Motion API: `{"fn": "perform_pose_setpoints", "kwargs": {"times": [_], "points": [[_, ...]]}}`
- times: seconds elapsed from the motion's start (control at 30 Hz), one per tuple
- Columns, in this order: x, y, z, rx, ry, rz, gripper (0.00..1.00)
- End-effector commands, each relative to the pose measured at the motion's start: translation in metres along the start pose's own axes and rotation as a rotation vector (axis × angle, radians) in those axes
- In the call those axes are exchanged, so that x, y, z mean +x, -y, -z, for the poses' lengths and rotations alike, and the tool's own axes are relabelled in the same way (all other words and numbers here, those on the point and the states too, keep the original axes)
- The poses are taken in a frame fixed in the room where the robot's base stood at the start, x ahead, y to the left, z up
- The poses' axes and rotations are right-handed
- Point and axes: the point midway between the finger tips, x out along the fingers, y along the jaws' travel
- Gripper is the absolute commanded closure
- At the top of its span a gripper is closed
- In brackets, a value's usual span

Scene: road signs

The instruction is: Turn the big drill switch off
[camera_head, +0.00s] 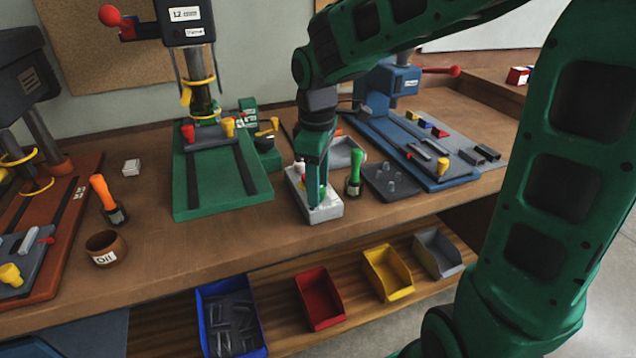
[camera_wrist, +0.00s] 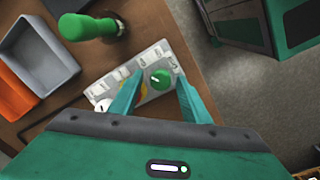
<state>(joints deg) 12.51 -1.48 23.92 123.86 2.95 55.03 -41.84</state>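A pale grey switch box (camera_head: 325,212) lies on the bench under my gripper (camera_head: 313,185). In the wrist view the box (camera_wrist: 153,57) carries printed labels, a round green knob (camera_wrist: 160,79) with a white mark, a white knob (camera_wrist: 103,105) and a partly hidden yellow part (camera_wrist: 141,92). My gripper (camera_wrist: 159,78) is open there, with one green finger on each side of the green knob. I cannot tell whether the fingers touch it. In the head view my gripper hides part of the box. A green drill press (camera_head: 200,100) stands behind, to the left.
A green-handled tool (camera_head: 354,180) stands upright close to the box's right. An orange-handled tool (camera_head: 106,196) and an oil pot (camera_head: 105,247) stand left. Coloured bins (camera_head: 318,298) sit on the lower shelf.

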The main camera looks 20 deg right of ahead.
Motion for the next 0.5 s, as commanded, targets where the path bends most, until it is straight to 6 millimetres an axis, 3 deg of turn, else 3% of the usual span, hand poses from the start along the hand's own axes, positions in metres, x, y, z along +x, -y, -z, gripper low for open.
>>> {"fn": "perform_pose_setpoints", "kwargs": {"times": [0.03,0.13,0.17,0.5], "points": [[-0.0001,0.0,0.0001,0.0,0.0,0.0,0.7],[-0.0002,-0.0001,0.0002,0.0,0.0,0.0,0.94],[-0.0003,-0.0001,0.0002,0.0,0.0,0.0,0.96],[-0.0006,-0.0015,0.0,0.038,0.001,-0.003,0.96]]}}
